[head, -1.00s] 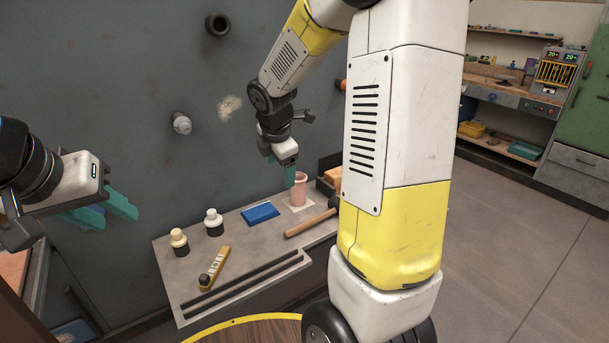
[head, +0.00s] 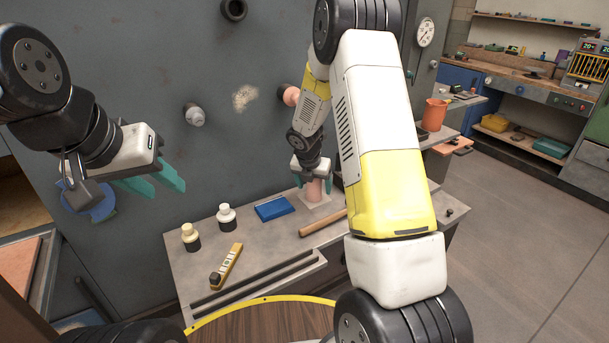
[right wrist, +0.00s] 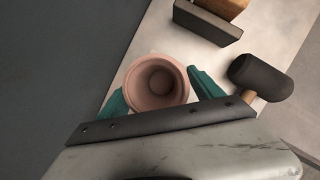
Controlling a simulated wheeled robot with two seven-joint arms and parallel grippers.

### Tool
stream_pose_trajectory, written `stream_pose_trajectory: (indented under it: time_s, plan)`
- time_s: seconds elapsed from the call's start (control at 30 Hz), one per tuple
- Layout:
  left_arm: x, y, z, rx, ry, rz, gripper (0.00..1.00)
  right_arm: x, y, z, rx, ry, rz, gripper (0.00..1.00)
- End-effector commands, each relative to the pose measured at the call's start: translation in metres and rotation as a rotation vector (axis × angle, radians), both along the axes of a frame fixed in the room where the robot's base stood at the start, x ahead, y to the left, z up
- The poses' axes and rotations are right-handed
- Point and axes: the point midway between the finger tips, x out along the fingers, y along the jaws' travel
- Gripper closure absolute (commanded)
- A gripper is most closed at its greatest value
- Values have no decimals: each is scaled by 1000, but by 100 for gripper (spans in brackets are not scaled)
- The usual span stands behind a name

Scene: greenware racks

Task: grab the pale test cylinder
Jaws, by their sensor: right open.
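The pale pink cylinder (head: 314,193) stands upright on a light square pad (head: 322,201) on the grey bench. In the right wrist view the hollow cylinder (right wrist: 156,78) shows its round open mouth from above. My right gripper (head: 313,184) is down at the cylinder, and its teal fingers are open on either side of it. In the right wrist view a small gap shows near the right finger; contact at the left finger is hard to tell. My left gripper (head: 158,182) is open and empty at the left, in front of the grey wall.
On the bench (head: 262,236) are two black-and-cream bottles (head: 227,217), a blue block (head: 274,208), a yellow tool (head: 227,265) and a mallet, whose dark head (right wrist: 262,77) lies right of the cylinder. Pegs stick out from the wall.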

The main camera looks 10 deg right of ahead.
Motion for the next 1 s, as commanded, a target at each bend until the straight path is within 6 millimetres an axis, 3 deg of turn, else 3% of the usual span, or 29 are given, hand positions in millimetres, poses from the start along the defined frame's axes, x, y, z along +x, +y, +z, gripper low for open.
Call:
stream_pose_trajectory:
  time_s: [0.33,0.67,1.0]
  plan:
    - [0,0,0,0,0,0,62,3,-2,-8,0,0,-1,26]
    - [0,0,0,0,0,0,62,3,-1,-8,0,0,-1,91]
    - [0,0,0,0,0,0,62,3,-2,-4,1,-2,-1,93]
